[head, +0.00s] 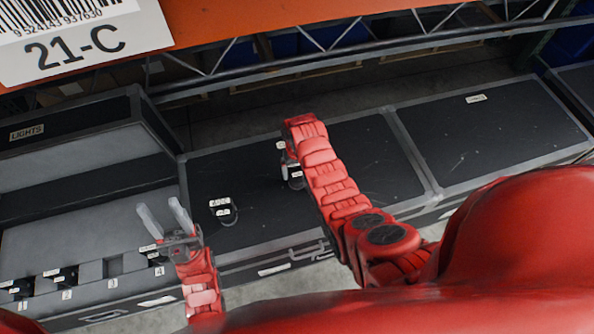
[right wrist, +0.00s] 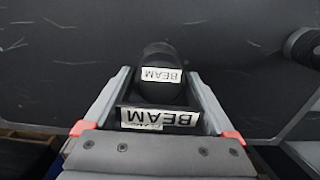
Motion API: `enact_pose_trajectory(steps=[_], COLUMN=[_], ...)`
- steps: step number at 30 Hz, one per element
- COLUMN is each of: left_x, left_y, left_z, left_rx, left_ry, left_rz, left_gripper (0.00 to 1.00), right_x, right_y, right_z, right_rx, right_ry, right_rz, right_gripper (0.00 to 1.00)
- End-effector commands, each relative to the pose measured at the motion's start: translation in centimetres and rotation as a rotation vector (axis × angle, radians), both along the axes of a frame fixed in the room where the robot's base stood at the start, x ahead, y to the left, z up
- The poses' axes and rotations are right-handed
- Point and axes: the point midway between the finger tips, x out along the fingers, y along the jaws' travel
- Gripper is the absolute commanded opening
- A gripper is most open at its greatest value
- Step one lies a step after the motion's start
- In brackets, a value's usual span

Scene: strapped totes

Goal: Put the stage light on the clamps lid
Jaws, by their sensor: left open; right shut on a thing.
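A black stage light (right wrist: 160,75) with white BEAM labels sits between the fingers of my right gripper (right wrist: 157,88), which is shut on it. In the head view this light (head: 296,183) is mostly hidden by my right arm, over the middle case's black lid (head: 370,150). I cannot tell whether it touches the lid. My left gripper (head: 163,220) is open and empty, near the lid's left edge. Another small black light (head: 224,213) with white labels stands on the middle lid. I cannot read which lid is the clamps one; the right lid (head: 500,125) has a small unreadable label.
The open LIGHTS case (head: 75,215) at left has numbered slots along its front, with several black lights (head: 65,276) in them. An orange shelf beam (head: 240,20) crosses above. The right lid is bare apart from its label.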

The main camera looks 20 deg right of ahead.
Motion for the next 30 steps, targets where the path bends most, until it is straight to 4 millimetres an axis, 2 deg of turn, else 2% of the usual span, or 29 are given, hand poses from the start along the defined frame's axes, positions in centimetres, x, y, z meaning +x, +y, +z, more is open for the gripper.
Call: enact_pose_trajectory(steps=[7,22,23,24,30], left_x=[0.0,0.0,0.0,0.0,0.0], left_y=[0.0,0.0,0.0,0.0,0.0], left_z=[0.7,0.1,0.3,0.3,0.3], left_rx=[0.000,0.000,0.000,0.000,0.000], left_ry=[0.000,0.000,0.000,0.000,0.000], left_rz=[0.000,0.000,0.000,0.000,0.000], left_gripper=[0.50,0.50,0.50,0.50,0.50], right_x=[0.2,0.2,0.2,0.2,0.1], right_y=[0.0,0.0,0.0,0.0,0.0], right_z=[-1.2,-2.1,-1.9,-1.9,-1.9], right_rx=[0.000,0.000,0.000,0.000,0.000], right_ry=[-0.005,-0.005,-0.005,-0.005,-0.004], right_rz=[0.000,0.000,0.000,0.000,0.000], right_gripper=[0.00,0.00,0.95,1.00,1.00])
